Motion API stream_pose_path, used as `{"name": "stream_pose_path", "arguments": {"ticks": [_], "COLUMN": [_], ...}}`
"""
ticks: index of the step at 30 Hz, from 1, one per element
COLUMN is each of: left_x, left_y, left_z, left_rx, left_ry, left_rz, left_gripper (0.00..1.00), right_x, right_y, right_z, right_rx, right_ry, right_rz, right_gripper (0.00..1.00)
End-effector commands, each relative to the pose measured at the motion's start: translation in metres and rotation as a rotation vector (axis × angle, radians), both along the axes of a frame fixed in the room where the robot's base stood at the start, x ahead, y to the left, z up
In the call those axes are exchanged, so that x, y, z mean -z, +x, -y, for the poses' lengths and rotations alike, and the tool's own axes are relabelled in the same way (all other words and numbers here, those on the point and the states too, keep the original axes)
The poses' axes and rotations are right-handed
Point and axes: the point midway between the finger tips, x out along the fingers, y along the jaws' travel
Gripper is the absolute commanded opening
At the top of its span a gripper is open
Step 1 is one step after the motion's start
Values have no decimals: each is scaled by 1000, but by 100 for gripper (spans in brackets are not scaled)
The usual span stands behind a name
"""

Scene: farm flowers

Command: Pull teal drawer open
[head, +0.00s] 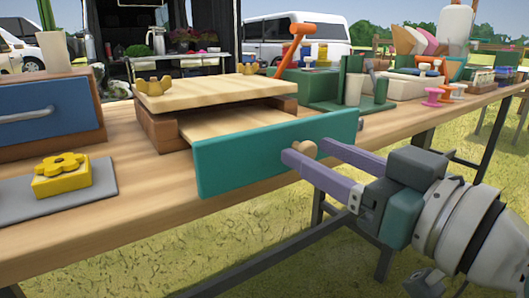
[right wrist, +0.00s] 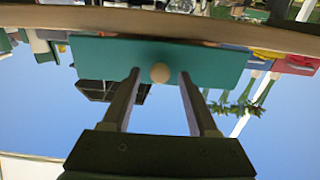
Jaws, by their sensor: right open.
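The teal drawer front (head: 240,158) stands out from a small wooden box (head: 215,92), at the table's front edge. Bare wood of the drawer's inside shows between the box top and the teal panel. A round pale wooden knob (head: 304,148) sits on the panel. My right gripper (head: 306,152) is open, its two purple fingers reaching to the panel on either side of the knob. In the right wrist view the knob (right wrist: 160,73) lies between the fingertips (right wrist: 160,76), with a gap on both sides. My left gripper is not in view.
A blue drawer unit (head: 45,108) and a yellow flower block (head: 62,175) on a grey board stand at left. Green blocks (head: 335,85) and several coloured spools stand on the wooden table (head: 150,215) at right. Free space lies in front of the table over grass.

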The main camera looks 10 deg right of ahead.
Motion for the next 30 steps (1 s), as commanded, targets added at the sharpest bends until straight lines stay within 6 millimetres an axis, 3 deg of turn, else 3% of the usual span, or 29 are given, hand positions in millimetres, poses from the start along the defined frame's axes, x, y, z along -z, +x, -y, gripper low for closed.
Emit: {"name": "stream_pose_path", "arguments": {"ticks": [8,21,30], "left_x": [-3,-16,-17], "left_y": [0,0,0], "left_z": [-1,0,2], "left_rx": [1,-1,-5], "left_ry": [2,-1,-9], "left_rz": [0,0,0], "left_gripper": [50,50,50], "right_x": [0,0,0], "right_y": [-11,-80,-93], "right_z": [4,29,34], "right_rx": [0,0,0], "right_ry": [-2,-1,-1], "right_rz": [-2,-5,1], "right_gripper": [60,60,60]}}
